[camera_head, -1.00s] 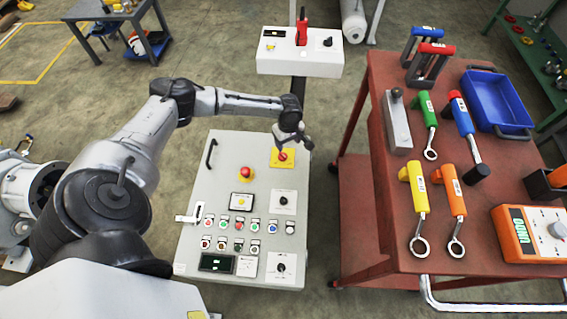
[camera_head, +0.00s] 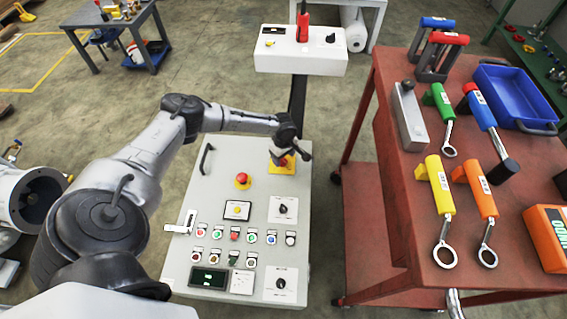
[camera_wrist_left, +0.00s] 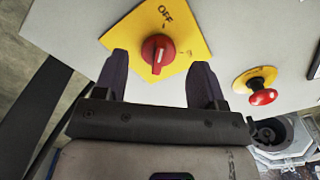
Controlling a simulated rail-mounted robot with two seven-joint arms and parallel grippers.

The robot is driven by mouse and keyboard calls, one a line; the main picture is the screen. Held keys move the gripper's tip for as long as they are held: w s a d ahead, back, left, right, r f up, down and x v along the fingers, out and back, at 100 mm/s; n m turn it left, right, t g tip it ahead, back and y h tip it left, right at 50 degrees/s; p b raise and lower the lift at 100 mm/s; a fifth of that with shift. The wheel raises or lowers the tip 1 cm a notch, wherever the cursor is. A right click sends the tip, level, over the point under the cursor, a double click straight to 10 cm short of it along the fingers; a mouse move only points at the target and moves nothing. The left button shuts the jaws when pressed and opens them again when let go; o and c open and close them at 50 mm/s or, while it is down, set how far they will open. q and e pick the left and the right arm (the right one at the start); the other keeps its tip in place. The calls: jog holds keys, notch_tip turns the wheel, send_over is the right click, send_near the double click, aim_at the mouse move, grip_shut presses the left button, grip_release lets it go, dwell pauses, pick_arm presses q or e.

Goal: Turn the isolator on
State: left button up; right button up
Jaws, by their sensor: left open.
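The isolator is a red rotary knob (camera_wrist_left: 158,53) on a yellow plate (camera_wrist_left: 176,24) at the top right of the grey control panel (camera_head: 215,185). The plate also shows in the head view (camera_head: 290,166), partly covered by my left gripper (camera_head: 294,152). In the left wrist view the word OFF is readable on the plate. My left gripper (camera_wrist_left: 160,78) is open, with one finger on each side of the knob in that view. I cannot tell whether the fingers touch it. My right gripper is not in view.
A red emergency button (camera_wrist_left: 263,96) sits beside the isolator on the panel. A white box (camera_head: 300,58) with a red handle stands behind the panel. A red trolley (camera_head: 395,185) with several coloured tools is on the right. Bare floor separates panel and trolley.

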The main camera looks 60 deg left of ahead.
aim_at(282, 161)
pick_arm(q)
jog(key=shift+f+b, duration=0.4)
jog(key=shift+f, duration=0.75)
jog(key=shift+c, duration=0.4)
